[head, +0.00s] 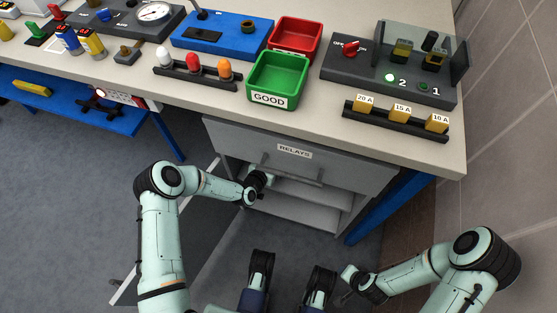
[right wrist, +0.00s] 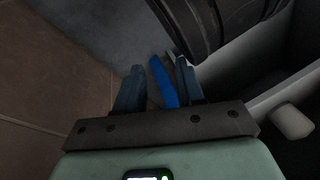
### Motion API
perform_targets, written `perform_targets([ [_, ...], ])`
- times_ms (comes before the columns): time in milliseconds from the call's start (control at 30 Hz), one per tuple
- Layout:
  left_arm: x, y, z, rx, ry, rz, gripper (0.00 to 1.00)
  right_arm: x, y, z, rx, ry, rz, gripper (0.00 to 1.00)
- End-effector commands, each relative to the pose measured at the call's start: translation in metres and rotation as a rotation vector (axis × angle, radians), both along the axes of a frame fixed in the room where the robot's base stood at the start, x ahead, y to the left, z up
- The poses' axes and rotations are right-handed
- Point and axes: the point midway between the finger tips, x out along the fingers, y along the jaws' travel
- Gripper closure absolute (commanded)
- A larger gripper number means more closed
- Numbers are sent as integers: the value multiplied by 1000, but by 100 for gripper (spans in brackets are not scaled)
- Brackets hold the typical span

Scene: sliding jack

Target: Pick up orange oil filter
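An orange-topped piece (head: 225,71) stands upright at the right end of a dark rack on the bench. I cannot tell whether it is the orange oil filter; no other clear candidate shows. My left gripper (head: 262,181) is in front of the grey cabinet below the bench, well below the rack. Its fingers are too small and dark to read. My right gripper (head: 345,293) is low at the lower right. In the right wrist view its two fingers (right wrist: 158,78) are apart, with nothing held between them.
A white piece (head: 164,54) and a red one (head: 193,62) share the rack. A green GOOD bin (head: 278,77), a red bin (head: 294,38) and a relay box (head: 390,75) stand to the right. The RELAYS drawer (head: 300,160) and bench edge are near my left arm.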

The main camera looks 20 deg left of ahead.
Motion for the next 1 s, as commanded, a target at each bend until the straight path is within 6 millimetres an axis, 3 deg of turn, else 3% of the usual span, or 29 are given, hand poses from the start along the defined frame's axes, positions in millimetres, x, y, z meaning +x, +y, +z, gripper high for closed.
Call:
perform_targets([
  [200,26,-4,-19,0,-1,0,5,-29,-4,-28,6,99,-7,62],
  [567,37,-6,-21,-1,1,-1,5,-39,-5,-33,7,133,-9,62],
  [633,37,-6,-21,-1,1,-1,21,-39,-5,-33,8,132,-9,62],
  [767,37,-6,-21,-1,1,0,63,-39,-5,-33,8,131,-8,62],
  [800,37,-6,-21,-1,1,0,69,-39,-5,-33,8,131,-8,62],
  [1000,37,-6,-20,0,-1,0,69,-39,-5,-33,8,131,-8,62],
])
